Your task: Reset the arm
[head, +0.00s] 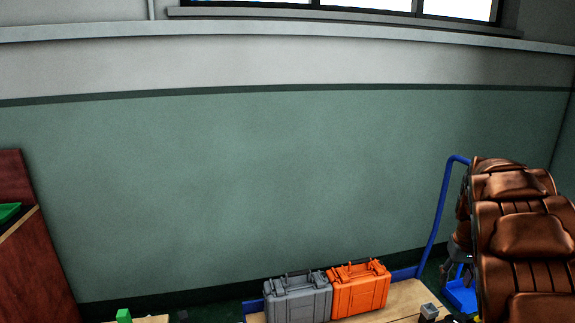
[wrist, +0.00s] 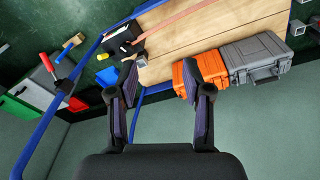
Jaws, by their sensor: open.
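My gripper (wrist: 160,88) shows in the wrist view with its two dark fingers spread apart and nothing between them. Behind the fingers is a wooden cart top (wrist: 185,40) with a blue frame. The right finger overlaps an orange case (wrist: 212,68) in the picture; whether they touch I cannot tell. The left fingertip overlaps a small grey block near a black box (wrist: 122,38). My gripper does not show in the head view.
In the head view, the orange case (head: 358,290) and a grey case (head: 298,299) stand side by side on the cart (head: 400,300). Its blue handle (head: 437,215) rises at the right, near brown leather seats (head: 525,235). A green wall (head: 230,190) stands behind.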

